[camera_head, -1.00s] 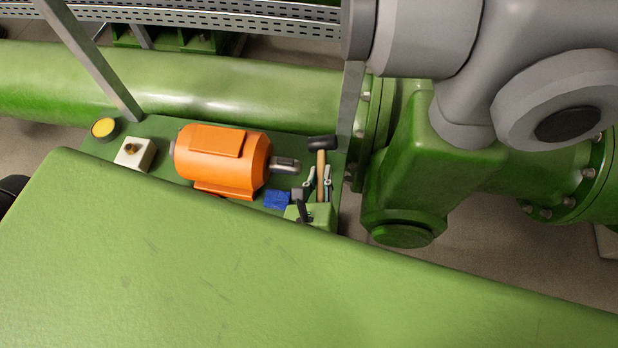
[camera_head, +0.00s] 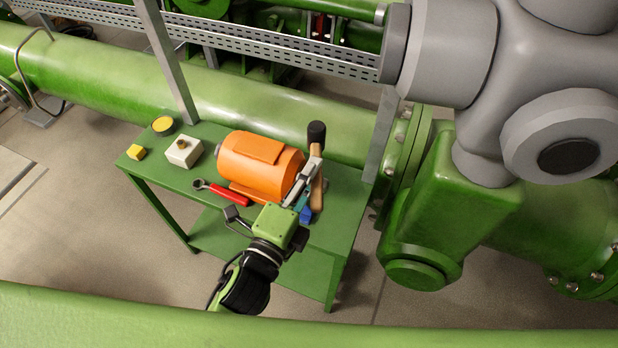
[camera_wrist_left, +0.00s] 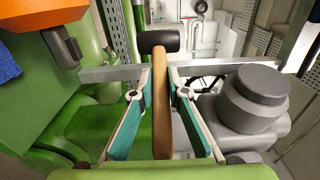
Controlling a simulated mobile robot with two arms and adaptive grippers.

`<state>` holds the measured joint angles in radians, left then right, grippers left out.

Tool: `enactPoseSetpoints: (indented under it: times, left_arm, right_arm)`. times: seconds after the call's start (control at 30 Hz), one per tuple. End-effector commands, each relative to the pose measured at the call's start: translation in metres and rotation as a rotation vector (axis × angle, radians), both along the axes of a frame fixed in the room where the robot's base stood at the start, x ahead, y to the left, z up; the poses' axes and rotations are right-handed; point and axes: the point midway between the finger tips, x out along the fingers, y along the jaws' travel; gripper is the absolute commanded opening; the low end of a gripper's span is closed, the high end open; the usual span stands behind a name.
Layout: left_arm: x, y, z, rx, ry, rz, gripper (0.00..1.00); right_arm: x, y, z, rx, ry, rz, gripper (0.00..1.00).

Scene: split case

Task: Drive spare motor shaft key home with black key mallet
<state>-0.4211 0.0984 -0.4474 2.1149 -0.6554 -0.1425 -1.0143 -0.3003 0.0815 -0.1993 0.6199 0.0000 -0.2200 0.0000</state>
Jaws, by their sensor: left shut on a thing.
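The black key mallet has a black head (camera_head: 316,131) and a wooden handle (camera_head: 318,188). My left gripper (camera_head: 308,178) is shut on the handle, with the head up beyond the fingertips. In the left wrist view the handle (camera_wrist_left: 160,110) stands between the two teal-padded fingers, and the black head (camera_wrist_left: 158,41) is above them. The orange motor (camera_head: 258,160) lies on the green table, left of the gripper. Its shaft end (camera_wrist_left: 63,46) shows in the wrist view, apart from the mallet. The gripper hides it in the head view. I cannot make out the shaft key. My right gripper is not in view.
On the green table (camera_head: 208,132) are a yellow cube (camera_head: 136,152), a white box with a knob (camera_head: 183,151), a yellow-topped disc (camera_head: 163,125), a red-handled wrench (camera_head: 228,195) and a blue item (camera_head: 305,215). A grey post (camera_head: 380,140) and large green pipework (camera_head: 450,215) stand right.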

Motion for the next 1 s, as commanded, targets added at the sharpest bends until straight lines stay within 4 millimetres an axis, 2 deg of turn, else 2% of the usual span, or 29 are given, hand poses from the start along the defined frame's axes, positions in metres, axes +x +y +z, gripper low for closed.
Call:
enactPoseSetpoints:
  times: [0.27,0.8,1.0]
  left_arm:
    - [0.0,0.001,0.002,-0.001,-0.005,0.002,0.0]
    - [0.0,0.001,-0.045,0.001,-0.006,0.002,0.0]
    - [0.0,0.001,-0.05,0.001,-0.007,0.002,0.0]
  right_arm:
    - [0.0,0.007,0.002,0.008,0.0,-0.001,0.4]
    - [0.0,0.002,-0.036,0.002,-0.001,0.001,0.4]
    - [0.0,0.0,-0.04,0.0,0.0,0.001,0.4]
